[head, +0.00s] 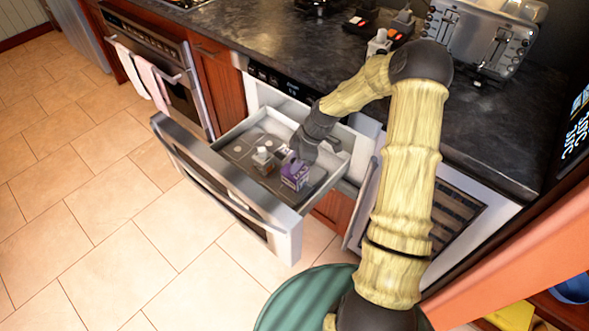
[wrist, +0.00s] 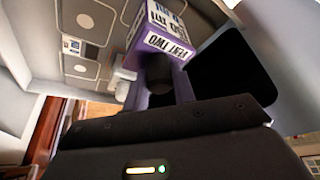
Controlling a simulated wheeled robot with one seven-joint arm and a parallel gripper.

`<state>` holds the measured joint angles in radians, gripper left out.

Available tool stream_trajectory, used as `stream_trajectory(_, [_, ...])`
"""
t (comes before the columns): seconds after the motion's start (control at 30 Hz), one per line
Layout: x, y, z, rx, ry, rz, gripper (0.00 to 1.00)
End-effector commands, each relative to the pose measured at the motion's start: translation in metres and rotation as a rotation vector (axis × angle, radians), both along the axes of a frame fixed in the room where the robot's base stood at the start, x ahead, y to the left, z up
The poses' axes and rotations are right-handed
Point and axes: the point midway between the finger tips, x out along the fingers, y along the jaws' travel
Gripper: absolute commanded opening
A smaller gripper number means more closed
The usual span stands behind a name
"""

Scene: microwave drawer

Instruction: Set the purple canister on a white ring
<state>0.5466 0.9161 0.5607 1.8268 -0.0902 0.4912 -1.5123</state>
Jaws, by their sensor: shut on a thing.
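The purple canister (head: 294,177) is a boxy purple and white piece with dark lettering. In the head view it is at the near right part of the open drawer's inside. My gripper (head: 301,158) reaches down into the drawer from behind and is shut on it. In the wrist view the canister (wrist: 160,32) fills the top middle, ahead of my gripper (wrist: 158,78). I cannot tell whether its underside touches the drawer floor. Pale ring marks show on the grey drawer floor, one (wrist: 85,21) at the upper left of the wrist view. Others are small or partly hidden.
The microwave drawer (head: 232,186) stands pulled out under the dark counter. A small white-capped bottle (head: 262,156) stands in it, left of the canister, with another small item just behind. A toaster (head: 482,40) stands on the counter. The drawer's left floor is clear.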

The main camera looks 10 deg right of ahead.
Motion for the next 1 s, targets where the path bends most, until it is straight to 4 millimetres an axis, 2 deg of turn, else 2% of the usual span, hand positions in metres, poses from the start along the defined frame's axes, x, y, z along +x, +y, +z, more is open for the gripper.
stream_trajectory(0.13, [0.000,0.001,-0.006,0.000,0.002,0.001,0.00])
stream_trajectory(0.37, [-0.001,0.001,-0.036,0.001,0.002,0.002,0.00])
stream_trajectory(0.73, [0.000,0.001,-0.040,0.000,0.001,0.001,0.00])
stream_trajectory(0.77, [0.000,0.000,-0.040,0.000,0.001,0.001,0.28])
stream_trajectory(0.8, [0.000,0.000,-0.039,0.000,0.001,0.001,0.36])
stream_trajectory(0.87, [0.000,0.000,-0.039,0.000,0.001,0.001,0.48])
stream_trajectory(1.0, [0.000,0.000,-0.039,0.000,0.001,0.001,0.48])
